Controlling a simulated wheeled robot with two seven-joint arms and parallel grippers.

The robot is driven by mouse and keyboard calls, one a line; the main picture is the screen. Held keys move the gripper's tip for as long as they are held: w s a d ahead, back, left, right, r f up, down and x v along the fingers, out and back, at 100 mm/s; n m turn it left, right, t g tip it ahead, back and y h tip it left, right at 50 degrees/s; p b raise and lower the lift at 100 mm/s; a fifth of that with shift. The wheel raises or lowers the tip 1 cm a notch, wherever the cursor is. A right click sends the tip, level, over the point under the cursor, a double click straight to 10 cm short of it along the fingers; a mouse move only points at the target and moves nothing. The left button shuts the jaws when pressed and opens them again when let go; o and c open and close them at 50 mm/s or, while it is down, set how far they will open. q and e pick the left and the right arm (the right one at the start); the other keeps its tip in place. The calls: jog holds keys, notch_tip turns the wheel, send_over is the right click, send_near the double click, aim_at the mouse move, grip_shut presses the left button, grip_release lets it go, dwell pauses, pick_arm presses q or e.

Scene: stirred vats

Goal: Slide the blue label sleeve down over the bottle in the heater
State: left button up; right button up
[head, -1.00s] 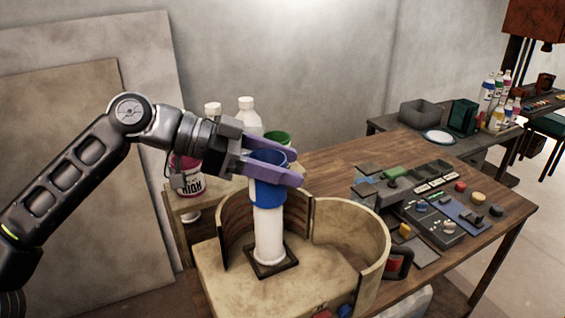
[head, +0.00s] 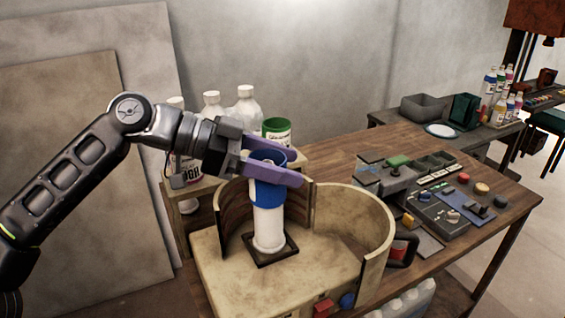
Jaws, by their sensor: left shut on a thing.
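A white bottle (head: 268,230) stands upright on a dark square base inside the open, cream-coloured heater (head: 335,255). The blue label sleeve (head: 268,194) is around the upper part of the bottle; the white lower part shows bare below it. My left gripper (head: 297,166), with purple fingers, is shut on the sleeve near its upper end. My right gripper is not in view.
The heater's curved walls rise close around the bottle, open at the front. White-capped bottles (head: 246,108) and a green-rimmed can (head: 277,130) stand behind the gripper. A control panel (head: 437,210) lies on the wooden table to the right.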

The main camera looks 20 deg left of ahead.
aim_at(282, 200)
pick_arm(q)
jog(key=shift+f+b, duration=3.7)
jog(key=shift+f, duration=0.2)
jog(key=shift+r, duration=0.1)
jog(key=o, duration=0.8)
jog(key=v, duration=0.7)
jog(key=shift+s+a+r+p, duration=0.15)
jog(key=shift+a+p, duration=0.2)
